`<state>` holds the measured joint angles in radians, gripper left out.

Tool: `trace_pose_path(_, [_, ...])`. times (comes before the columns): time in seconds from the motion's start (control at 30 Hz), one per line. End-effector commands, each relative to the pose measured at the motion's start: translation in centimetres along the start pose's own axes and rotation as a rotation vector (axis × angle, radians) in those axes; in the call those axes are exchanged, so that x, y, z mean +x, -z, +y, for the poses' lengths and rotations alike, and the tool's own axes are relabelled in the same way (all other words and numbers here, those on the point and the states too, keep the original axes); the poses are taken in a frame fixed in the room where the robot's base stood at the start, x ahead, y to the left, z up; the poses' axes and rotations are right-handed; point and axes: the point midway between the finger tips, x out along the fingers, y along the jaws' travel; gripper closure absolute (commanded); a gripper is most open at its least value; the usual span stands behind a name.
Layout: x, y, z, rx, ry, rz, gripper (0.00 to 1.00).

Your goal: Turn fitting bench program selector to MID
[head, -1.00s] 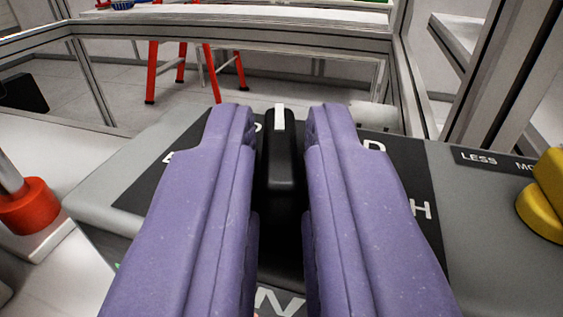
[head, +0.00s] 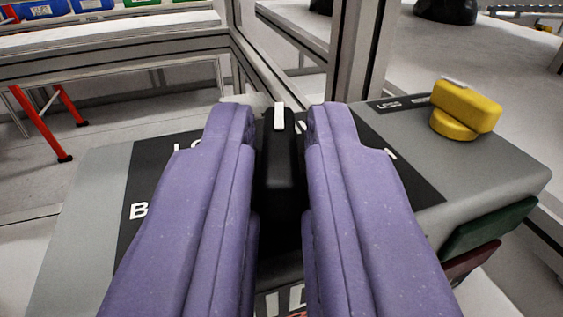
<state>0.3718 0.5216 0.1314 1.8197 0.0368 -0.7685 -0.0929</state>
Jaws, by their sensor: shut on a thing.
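The program selector (head: 280,165) is a black bar-shaped knob with a white pointer mark on its top end. It stands on a dark label panel (head: 160,180) of the grey bench unit. My gripper (head: 280,135), with two purple fingers, straddles the knob and is shut on it. The pointer mark faces away from me, up the picture. Letters starting "LO" show at the upper left and a "B" at the left. The fingers hide most of the lettering, so which label the pointer meets cannot be told.
Green (head: 490,228) and dark red (head: 470,262) parts stick out from the unit's right side. Aluminium frame posts (head: 355,60) stand close behind. Blue and green bins are at the upper left.

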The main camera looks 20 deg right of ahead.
Motion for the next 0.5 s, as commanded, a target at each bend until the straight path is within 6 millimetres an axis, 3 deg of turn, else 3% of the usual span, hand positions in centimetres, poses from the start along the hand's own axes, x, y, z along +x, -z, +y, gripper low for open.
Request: trace_pose_path(0.5, [0.00, -0.20, -0.14, 0.001, -0.031, -0.004, 1.00])
